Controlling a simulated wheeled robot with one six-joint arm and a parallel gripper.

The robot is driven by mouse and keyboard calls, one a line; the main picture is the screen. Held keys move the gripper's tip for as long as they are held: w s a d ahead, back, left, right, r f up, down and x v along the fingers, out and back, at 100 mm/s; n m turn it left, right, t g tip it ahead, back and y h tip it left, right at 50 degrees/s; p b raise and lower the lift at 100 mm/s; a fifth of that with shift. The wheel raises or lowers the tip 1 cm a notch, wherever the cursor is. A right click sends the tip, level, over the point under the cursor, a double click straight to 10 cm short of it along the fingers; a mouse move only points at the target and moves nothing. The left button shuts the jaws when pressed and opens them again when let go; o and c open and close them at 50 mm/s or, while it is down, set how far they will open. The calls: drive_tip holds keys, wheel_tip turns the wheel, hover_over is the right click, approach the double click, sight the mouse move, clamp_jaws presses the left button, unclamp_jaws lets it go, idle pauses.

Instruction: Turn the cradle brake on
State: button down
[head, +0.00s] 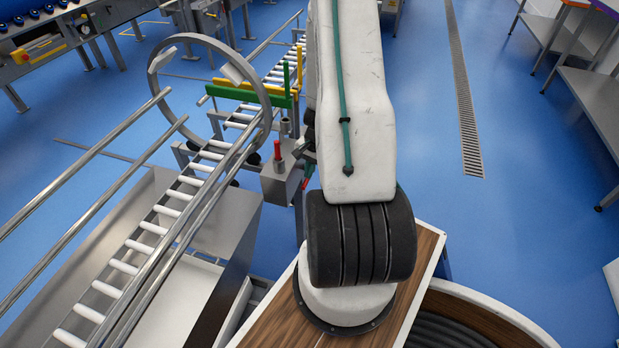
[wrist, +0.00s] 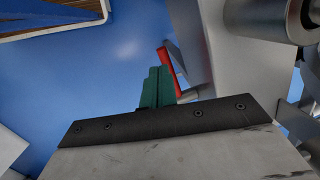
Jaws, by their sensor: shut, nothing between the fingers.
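The round grey cradle ring (head: 205,58) stands around the roller track. Beside it, a metal box (head: 282,180) carries a short upright red handle (head: 277,150). In the wrist view, a red lever (wrist: 167,62) shows just beyond the tips of my gripper (wrist: 158,84). I cannot tell for sure whether that lever is the handle on top of the box or another one. My green fingers are shut together and empty, close beside the red lever; contact is unclear. My arm hides most of the gripper in the head view.
The roller conveyor (head: 150,226) with steel guide rails runs from lower left to behind the ring. Green and yellow bars (head: 262,95) cross the track past the ring. Blue floor (head: 520,180) is open at the right, with a steel shelf (head: 595,98) along the edge.

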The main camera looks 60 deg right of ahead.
drive_tip(key=s+a+r, duration=0.3)
drive_tip(key=a+r, duration=0.3)
drive_tip(key=r, duration=0.2)
drive_tip(key=r+n, duration=0.2)
drive_tip(key=n, duration=1.7)
hover_over(307, 181)
drive_tip(key=s+d, duration=0.2)
drive_tip(key=s, duration=0.1)
drive_tip(key=shift+t, duration=0.3)
drive_tip(key=x, duration=1.4)
drive_tip(key=shift+w+f, duration=0.1)
drive_tip(key=shift+w, duration=0.1)
drive_tip(key=shift+f, duration=0.1)
